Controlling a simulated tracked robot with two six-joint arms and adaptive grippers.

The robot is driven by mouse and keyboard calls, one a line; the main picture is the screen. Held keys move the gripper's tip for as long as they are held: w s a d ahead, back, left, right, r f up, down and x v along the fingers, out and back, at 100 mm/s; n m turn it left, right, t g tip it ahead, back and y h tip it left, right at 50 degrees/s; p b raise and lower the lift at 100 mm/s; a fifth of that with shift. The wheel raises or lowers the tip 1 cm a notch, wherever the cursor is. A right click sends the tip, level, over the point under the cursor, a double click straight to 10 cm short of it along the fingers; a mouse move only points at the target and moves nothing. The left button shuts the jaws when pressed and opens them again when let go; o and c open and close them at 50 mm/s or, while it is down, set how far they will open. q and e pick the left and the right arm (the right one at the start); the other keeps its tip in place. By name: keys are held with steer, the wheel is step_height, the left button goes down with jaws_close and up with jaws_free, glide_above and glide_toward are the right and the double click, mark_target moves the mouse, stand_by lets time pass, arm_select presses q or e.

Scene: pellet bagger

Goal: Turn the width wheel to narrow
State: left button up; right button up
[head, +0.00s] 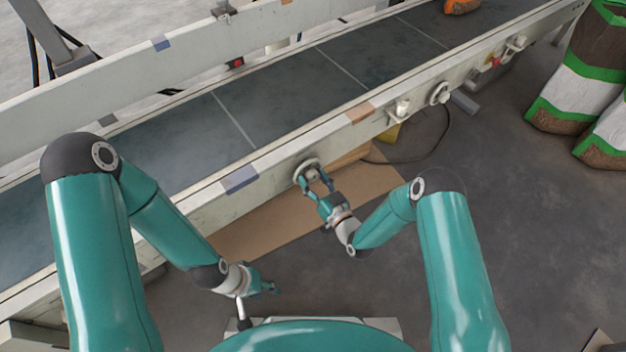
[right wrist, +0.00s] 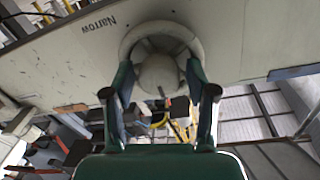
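The width wheel (head: 306,164) is a pale round handwheel on the conveyor's near side rail. In the right wrist view the wheel (right wrist: 128,38) shows its rim and a rounded hub (right wrist: 160,72). The word "Narrow" (right wrist: 98,25) is printed upside down on the panel to its left. My right gripper (head: 314,180) is at the wheel. In the right wrist view its fingers (right wrist: 160,82) stand apart on either side of the hub, and their tips overlap the lower rim. I cannot tell whether they touch it. My left gripper (head: 270,288) hangs low, away from the wheel; its fingers are too small to read.
The conveyor belt (head: 285,95) runs diagonally behind the rail. Another wheel (head: 439,94) and a pale knob (head: 400,109) sit further right along the rail. Cardboard (head: 285,222) lies on the floor below. Filled bags (head: 580,90) stand at right. An orange item (head: 461,6) lies on the belt.

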steer(key=c, duration=0.8)
steer(key=shift+o, duration=0.2)
steer(key=shift+a, duration=0.1)
